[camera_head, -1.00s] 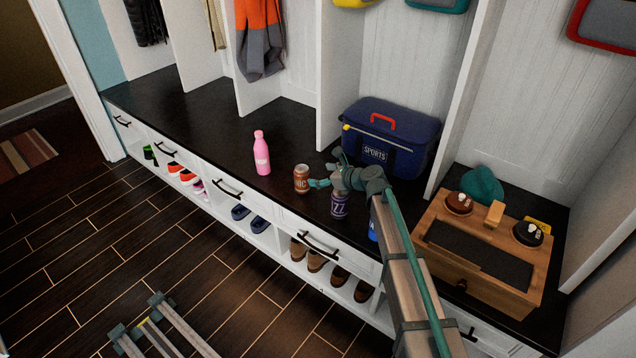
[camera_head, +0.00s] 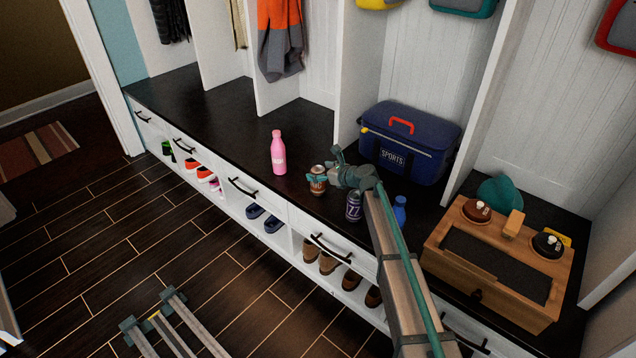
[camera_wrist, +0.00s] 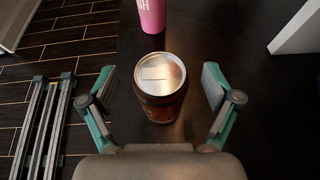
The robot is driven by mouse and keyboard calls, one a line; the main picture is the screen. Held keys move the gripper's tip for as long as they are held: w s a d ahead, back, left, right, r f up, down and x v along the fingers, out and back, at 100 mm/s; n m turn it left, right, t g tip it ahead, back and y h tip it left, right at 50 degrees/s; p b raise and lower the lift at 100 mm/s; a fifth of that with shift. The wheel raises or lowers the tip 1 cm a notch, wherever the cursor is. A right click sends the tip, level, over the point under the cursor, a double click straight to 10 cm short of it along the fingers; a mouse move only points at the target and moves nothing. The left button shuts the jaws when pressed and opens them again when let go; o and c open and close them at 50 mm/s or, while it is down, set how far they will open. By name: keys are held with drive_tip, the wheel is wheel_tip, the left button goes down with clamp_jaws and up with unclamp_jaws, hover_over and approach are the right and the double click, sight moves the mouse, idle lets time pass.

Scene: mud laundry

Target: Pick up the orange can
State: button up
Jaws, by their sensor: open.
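The orange can (camera_head: 318,186) stands upright on the dark bench top, between the pink bottle and the purple can. In the wrist view the can (camera_wrist: 161,88) shows its silver lid from above, its side a dark brownish orange. My gripper (camera_head: 321,176) is at the can, with its fingers around its upper part in the head view. In the wrist view my gripper (camera_wrist: 162,90) is open, one finger on each side of the can, with a visible gap on both sides. The lower part of the can is partly hidden.
A pink bottle (camera_head: 278,154) stands left of the can, beyond it in the wrist view. A purple can (camera_head: 354,206) and a blue bottle (camera_head: 399,212) stand to the right, close to my arm. A blue cooler bag (camera_head: 410,140) and a wooden box (camera_head: 500,258) are further right.

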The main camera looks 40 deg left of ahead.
drive_tip(key=shift+a+f, duration=0.25)
drive_tip(key=shift+a, duration=0.3)
drive_tip(key=c, duration=0.9)
